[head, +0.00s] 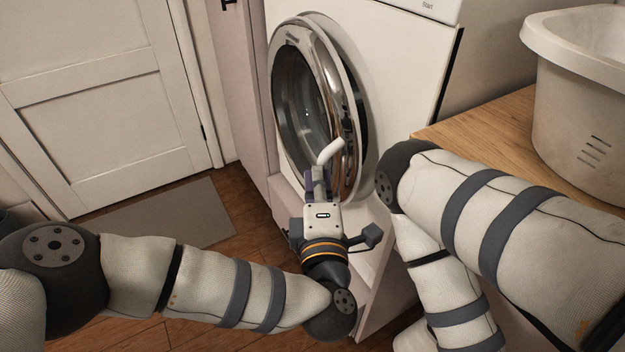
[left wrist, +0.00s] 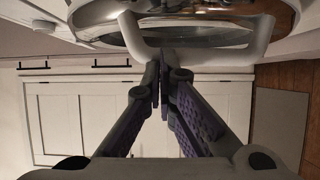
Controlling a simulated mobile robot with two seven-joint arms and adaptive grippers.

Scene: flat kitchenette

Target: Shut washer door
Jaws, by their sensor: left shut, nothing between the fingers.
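The washer (head: 400,60) is white and stands at the top centre of the head view. Its round door (head: 303,110) has dark glass and a chrome rim, and stands a little open, with a gap at its right side. A white curved handle (head: 331,151) juts from the door; it also shows in the left wrist view (left wrist: 205,59). My left gripper (head: 319,172) is in front of the lower door, its fingers shut and empty. In the left wrist view its fingertips (left wrist: 162,72) are close to the handle; I cannot tell whether they touch. My right gripper is out of view.
A wooden counter (head: 480,123) with a pale plastic basket (head: 575,110) is at the right, beside my right arm. A grey mat (head: 165,215) lies on the wooden floor at the left, before a white door (head: 100,100).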

